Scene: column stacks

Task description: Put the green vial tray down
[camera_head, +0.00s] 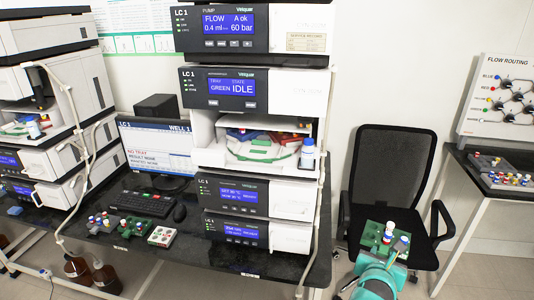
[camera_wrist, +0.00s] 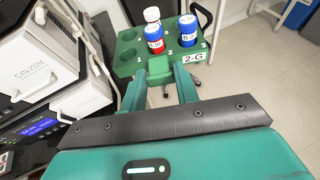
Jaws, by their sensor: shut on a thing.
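The green vial tray (camera_wrist: 127,58) is in my gripper (camera_wrist: 172,88), held at its near side by a raised green grip. A tag on it reads 2-G. It carries a white-capped vial with red and blue on it (camera_wrist: 154,32) and a blue vial (camera_wrist: 188,30); several left wells look empty. In the head view the tray (camera_head: 369,238) is held up in front of the black chair, right of the bench, with my gripper (camera_head: 383,254) below it. The fingertips are partly hidden there.
The LC 1 stack stands on the black bench (camera_head: 205,262). Its open bay (camera_head: 232,150) holds coloured trays, with a white bottle (camera_head: 308,157) at its right. Other vial trays (camera_head: 131,227) and a pale block (camera_head: 161,236) lie near the keyboard (camera_head: 141,203). A side table (camera_head: 470,163) stands right.

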